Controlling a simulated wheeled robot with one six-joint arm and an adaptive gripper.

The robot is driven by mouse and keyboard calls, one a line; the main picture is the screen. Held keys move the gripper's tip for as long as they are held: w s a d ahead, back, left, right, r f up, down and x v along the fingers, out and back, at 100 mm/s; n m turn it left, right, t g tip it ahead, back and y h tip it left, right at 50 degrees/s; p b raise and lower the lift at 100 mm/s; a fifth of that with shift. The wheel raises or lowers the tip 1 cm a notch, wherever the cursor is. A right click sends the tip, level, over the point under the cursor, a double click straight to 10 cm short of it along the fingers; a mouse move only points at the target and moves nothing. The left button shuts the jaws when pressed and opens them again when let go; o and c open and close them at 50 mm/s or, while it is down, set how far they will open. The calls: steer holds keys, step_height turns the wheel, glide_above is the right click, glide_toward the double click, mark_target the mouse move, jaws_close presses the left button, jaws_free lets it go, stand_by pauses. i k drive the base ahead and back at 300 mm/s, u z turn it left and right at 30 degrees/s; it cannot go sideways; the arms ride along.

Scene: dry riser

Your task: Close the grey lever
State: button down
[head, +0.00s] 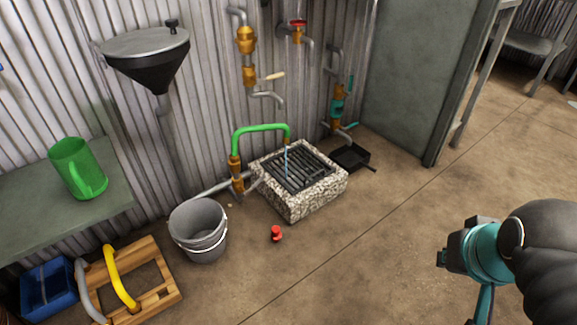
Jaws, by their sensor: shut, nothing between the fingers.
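I cannot pick out a grey lever for certain. A grey curved bar (88,287) stands beside a yellow one (122,277) on a wooden frame (158,295) at the lower left. A pipe on the wall carries a tap with a pale wooden handle (272,77). A green bent pipe (260,128) arches over the stone-edged drain (318,200), and a thin stream of water (286,162) falls from its end. My gripper (443,258) is at the right, apart from all of these. It is shut and empty; its fingers are small and dark in the picture.
A grey bucket (200,228) and a small red piece (276,233) are on the floor near the drain. A black funnel (148,68), a red-handled tap (298,25) and a teal valve (337,108) are along the wall. The right floor is clear.

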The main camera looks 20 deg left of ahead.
mark_target(258, 182)
steer(key=z, duration=0.15)
steer(key=i, duration=0.7)
steer(key=u, duration=0.75)
steer(key=i, duration=0.65)
steer(key=u, duration=0.6)
